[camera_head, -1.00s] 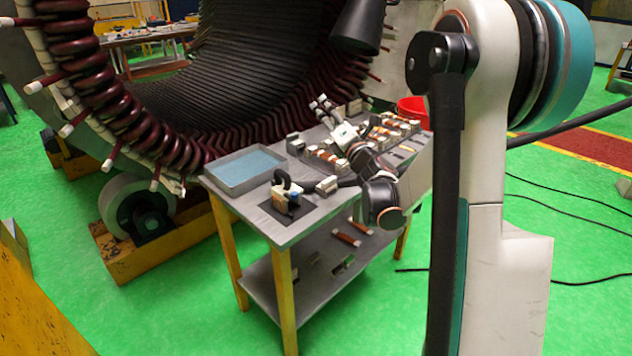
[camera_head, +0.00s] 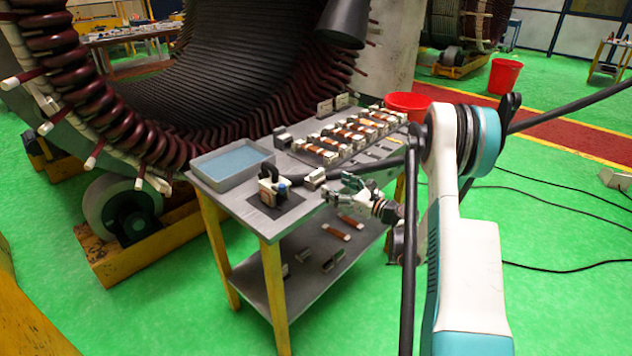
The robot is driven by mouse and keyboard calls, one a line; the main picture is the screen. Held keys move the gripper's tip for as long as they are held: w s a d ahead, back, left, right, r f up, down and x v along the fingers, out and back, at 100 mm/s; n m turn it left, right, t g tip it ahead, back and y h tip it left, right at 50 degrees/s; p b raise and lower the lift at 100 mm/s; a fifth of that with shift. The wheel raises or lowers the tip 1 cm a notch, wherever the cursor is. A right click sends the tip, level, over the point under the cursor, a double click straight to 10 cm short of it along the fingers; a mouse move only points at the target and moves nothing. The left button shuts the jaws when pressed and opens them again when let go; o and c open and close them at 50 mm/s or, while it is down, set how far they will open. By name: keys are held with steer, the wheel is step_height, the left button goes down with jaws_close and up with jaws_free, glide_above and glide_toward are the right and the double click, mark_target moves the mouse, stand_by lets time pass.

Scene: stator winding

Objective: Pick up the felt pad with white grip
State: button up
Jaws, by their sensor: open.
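My gripper (camera_head: 340,188) is open and small in view, at the right front edge of the grey work table (camera_head: 238,204). Its fingers point left, and nothing shows between them. I cannot pick out the felt pad with white grip for sure. Two brown pieces with pale ends, the upper one (camera_head: 350,221) and the lower one (camera_head: 335,233), lie on the lower shelf (camera_head: 285,302) below my gripper.
A grey tray with a blue inside (camera_head: 232,162) sits at the table's left. Several brown and white parts (camera_head: 345,137) stand in rows at the back right. A red bucket (camera_head: 407,103) is behind the table. The large stator (camera_head: 215,85) rises behind it. Cables cross the green floor.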

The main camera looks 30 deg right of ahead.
mark_target(319, 176)
steer(key=x, duration=0.4)
steer(key=shift+b, duration=0.35)
steer(key=shift+a+r+b+x, duration=0.15)
steer(key=shift+b+x, duration=0.4)
steer(key=shift+x, duration=0.8)
steer(key=shift+a+r+b+x, duration=0.1)
steer(key=shift+b+x, duration=0.45)
steer(key=shift+x, duration=0.75)
steer(key=c, duration=1.2)
